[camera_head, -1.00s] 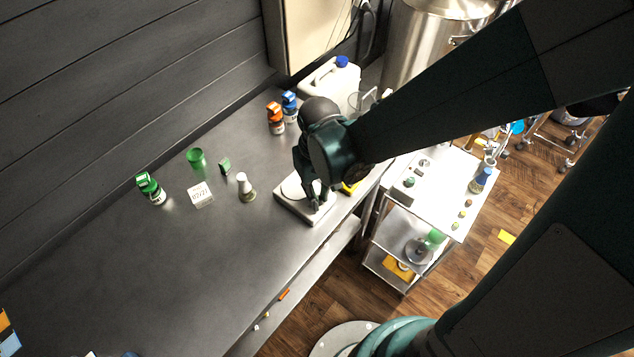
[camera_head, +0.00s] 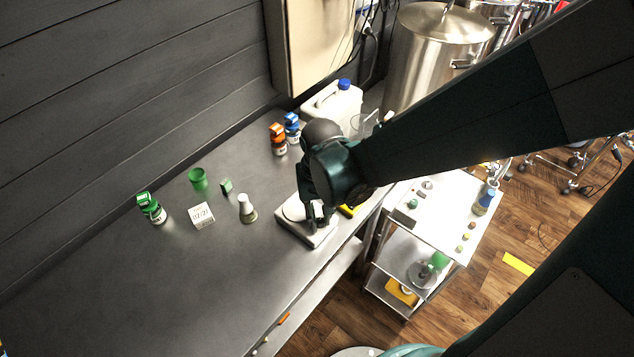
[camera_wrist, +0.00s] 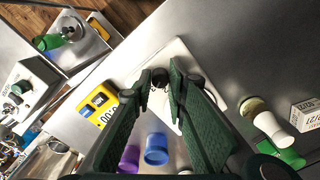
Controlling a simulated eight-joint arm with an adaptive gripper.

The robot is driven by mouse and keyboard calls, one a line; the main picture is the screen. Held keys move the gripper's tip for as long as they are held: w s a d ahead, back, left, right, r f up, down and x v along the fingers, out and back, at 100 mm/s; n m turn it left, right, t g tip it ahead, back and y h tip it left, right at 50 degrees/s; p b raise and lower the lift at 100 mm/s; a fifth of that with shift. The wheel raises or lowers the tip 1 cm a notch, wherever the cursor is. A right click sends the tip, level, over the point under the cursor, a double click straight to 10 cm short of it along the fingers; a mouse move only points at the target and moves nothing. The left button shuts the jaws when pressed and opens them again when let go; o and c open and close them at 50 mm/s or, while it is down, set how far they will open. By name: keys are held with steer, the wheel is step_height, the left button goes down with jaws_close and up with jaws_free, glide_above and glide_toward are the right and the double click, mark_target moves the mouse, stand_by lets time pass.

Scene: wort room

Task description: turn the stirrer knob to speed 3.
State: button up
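The stirrer (camera_head: 293,212) is a white slab near the front edge of the bench; its white body also shows in the wrist view (camera_wrist: 180,52). Its knob (camera_wrist: 160,77) is small, dark and round, and lies between my fingertips in the wrist view. My gripper (camera_head: 318,222) points down over the front part of the stirrer. In the wrist view its two dark green fingers (camera_wrist: 160,80) stand apart on either side of the knob, with a little white showing between. I cannot tell whether they touch it. Speed marks are not readable.
A yellow device with a display (camera_wrist: 98,104) lies close beside the stirrer. Blue (camera_wrist: 156,149) and purple (camera_wrist: 130,158) items are near. A cart (camera_head: 445,200) stands right.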

mark_target(320, 220)
steer(key=o, duration=0.3)
steer(key=shift+r, duration=0.1)
steer(key=shift+r, duration=5.9)
steer(key=s+d+r+t, duration=0.1)
steer(key=d+r+t, duration=0.1)
steer(key=d, duration=0.3)
steer(key=s+d+r+t+b, duration=0.1)
steer(key=s+d+r+t, duration=0.1)
steer(key=d, duration=0.4)
steer(key=s+d+r+t, duration=0.1)
steer(key=d+r+t, duration=0.2)
steer(key=d+r, duration=0.1)
steer(key=shift+s+d+m, duration=0.2)
steer(key=shift+d+m, duration=0.2)
steer(key=shift+d, duration=0.3)
